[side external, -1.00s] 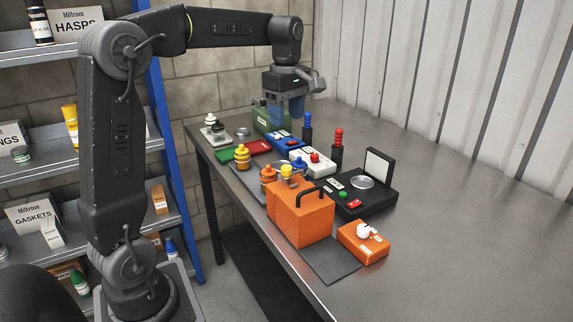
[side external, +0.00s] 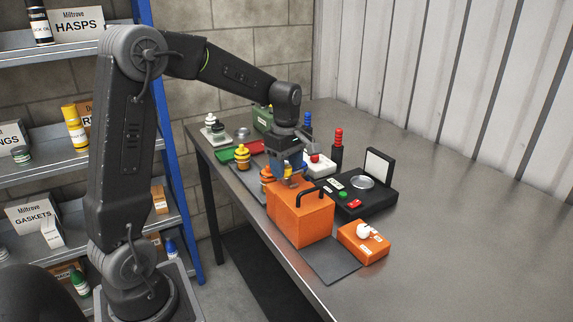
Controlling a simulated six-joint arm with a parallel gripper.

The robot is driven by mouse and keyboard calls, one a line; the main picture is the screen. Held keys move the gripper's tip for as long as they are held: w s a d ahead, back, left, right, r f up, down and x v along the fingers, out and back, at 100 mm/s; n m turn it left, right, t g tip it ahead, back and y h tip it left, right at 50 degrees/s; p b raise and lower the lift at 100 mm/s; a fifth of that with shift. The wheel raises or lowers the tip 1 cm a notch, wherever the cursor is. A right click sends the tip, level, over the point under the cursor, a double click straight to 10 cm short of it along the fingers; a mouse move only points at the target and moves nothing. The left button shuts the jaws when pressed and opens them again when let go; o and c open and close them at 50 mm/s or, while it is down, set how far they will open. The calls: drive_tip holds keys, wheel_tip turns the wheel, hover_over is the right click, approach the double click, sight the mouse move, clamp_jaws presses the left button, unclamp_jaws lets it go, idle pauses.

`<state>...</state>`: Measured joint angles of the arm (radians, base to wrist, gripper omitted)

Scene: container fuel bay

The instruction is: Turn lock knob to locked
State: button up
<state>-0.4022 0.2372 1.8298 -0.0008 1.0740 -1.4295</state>
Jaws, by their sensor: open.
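A small orange box (side external: 350,243) sits on the table at the front right. It carries a white knob (side external: 363,231) on top and small white labels. This looks like the lock knob, but its setting and the label text are too small to read. My gripper (side external: 288,180) is open and points down, well to the left of and behind the white knob, apart from it. It hangs at the back of a larger orange case (side external: 300,220) with a black handle, and hides part of the items behind. I cannot tell if it touches anything there.
A black scale-like unit (side external: 378,198) with a raised panel stands behind the small box. A red-topped dark bottle (side external: 338,150), a white box with a red button (side external: 318,165) and yellow bottles (side external: 242,158) stand farther back. The table's right side (side external: 470,230) is clear.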

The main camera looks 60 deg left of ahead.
drive_tip(key=c, duration=0.9)
drive_tip(key=shift+m, duration=0.3)
drive_tip(key=m, duration=1.3)
drive_tip(key=shift+m, duration=2.1)
